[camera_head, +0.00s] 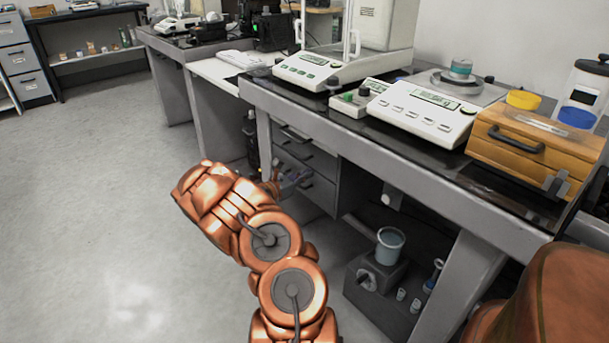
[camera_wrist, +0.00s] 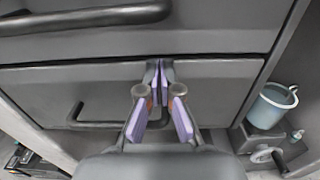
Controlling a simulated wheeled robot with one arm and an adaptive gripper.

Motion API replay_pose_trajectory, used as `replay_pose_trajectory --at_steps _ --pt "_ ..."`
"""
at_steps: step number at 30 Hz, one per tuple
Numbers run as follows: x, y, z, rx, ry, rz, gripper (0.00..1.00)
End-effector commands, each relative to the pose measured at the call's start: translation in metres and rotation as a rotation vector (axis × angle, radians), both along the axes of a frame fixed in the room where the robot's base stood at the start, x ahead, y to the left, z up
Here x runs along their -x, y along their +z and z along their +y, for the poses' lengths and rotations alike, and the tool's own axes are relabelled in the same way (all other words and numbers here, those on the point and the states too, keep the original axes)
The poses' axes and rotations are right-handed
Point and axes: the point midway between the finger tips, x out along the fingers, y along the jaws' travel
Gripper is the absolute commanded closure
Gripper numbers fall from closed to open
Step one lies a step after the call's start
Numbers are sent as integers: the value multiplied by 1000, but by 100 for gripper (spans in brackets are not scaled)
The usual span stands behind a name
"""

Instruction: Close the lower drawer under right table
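The right table (camera_head: 262,102) has a grey drawer unit with several stacked fronts under its left part. The lower drawer (camera_head: 319,192) shows partly beside my gripper (camera_head: 290,180); how far it stands out I cannot tell. In the wrist view, the lower drawer front (camera_wrist: 215,88) fills the middle, with its dark bar handle (camera_wrist: 92,124) at lower left. The drawer above it (camera_wrist: 225,25) has a thick dark handle at upper left. My gripper (camera_wrist: 160,68) has its purple-padded fingertips together, empty, at the lower drawer's upper edge. Whether they touch it I cannot tell.
A blue-grey bucket (camera_head: 390,245) stands on a grey box (camera_head: 376,276) right of the drawers, also in the wrist view. Balances (camera_head: 425,108) and a wooden case (camera_head: 530,145) stand on the right table. A dark bottle (camera_head: 250,140) stands left of the drawers. The floor at left is clear.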

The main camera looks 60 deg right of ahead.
Motion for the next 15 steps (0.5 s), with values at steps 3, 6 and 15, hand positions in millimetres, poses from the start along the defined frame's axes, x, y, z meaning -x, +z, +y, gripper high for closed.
replay_pose_trajectory --at_steps 3,6,15 --pt "7 2 -3 1 -11 0 100" --pt "6 2 1 1 -12 2 100" --pt "-14 4 45 3 1 3 100"
